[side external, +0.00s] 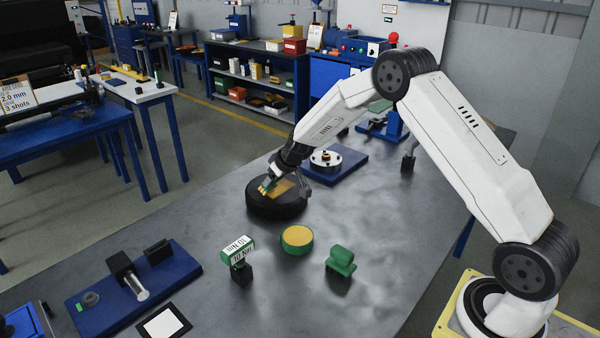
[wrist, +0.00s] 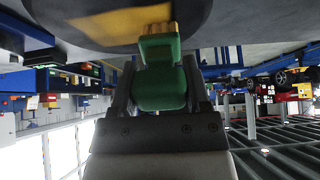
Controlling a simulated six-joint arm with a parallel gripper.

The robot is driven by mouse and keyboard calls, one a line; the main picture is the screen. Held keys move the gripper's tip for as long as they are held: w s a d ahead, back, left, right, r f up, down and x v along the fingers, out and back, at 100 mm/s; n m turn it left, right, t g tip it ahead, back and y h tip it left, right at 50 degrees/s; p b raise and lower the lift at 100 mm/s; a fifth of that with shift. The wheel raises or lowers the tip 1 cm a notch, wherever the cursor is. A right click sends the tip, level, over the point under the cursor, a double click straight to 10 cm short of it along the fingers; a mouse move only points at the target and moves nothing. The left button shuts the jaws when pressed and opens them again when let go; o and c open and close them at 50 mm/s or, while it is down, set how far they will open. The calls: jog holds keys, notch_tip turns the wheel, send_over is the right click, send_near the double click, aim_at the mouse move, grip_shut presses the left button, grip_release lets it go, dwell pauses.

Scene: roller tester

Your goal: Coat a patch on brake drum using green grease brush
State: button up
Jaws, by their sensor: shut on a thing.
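The brake drum (side external: 277,208) is a dark, low cylinder on the grey bench. A yellow-orange patch (side external: 284,189) lies on its top, and the wrist view shows this patch too (wrist: 105,28). My gripper (side external: 277,176) is over the drum, shut on the green grease brush (wrist: 163,78). The brush's yellow bristles (wrist: 158,28) point at the drum's top in the wrist view, beside the patch; in the side view they (side external: 264,188) are at the top's left part. They look in contact or very close; I cannot tell which. A green tin of yellow grease (side external: 298,236) stands in front of the drum.
A green block-shaped piece (side external: 341,261) and a small green-and-white sign (side external: 237,251) stand near the tin. A blue-based fixture (side external: 335,165) is behind the drum, and another (side external: 135,285) is at front left. Bare bench lies left of the drum.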

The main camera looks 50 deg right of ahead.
jog(key=shift+d, duration=4.5)
jog(key=shift+s+d, duration=0.1)
jog(key=shift+s, duration=0.45)
jog(key=shift+w+a, duration=0.1)
jog(key=shift+a, duration=5.35)
jog(key=shift+d+r, duration=0.1)
jog(key=shift+r, duration=3.95)
jog(key=shift+d, duration=0.1)
jog(key=w+d+r, duration=0.2)
jog(key=d+r, duration=0.2)
jog(key=d, duration=0.6)
jog(key=shift+w+d, duration=0.25)
jog(key=shift+w, duration=0.1)
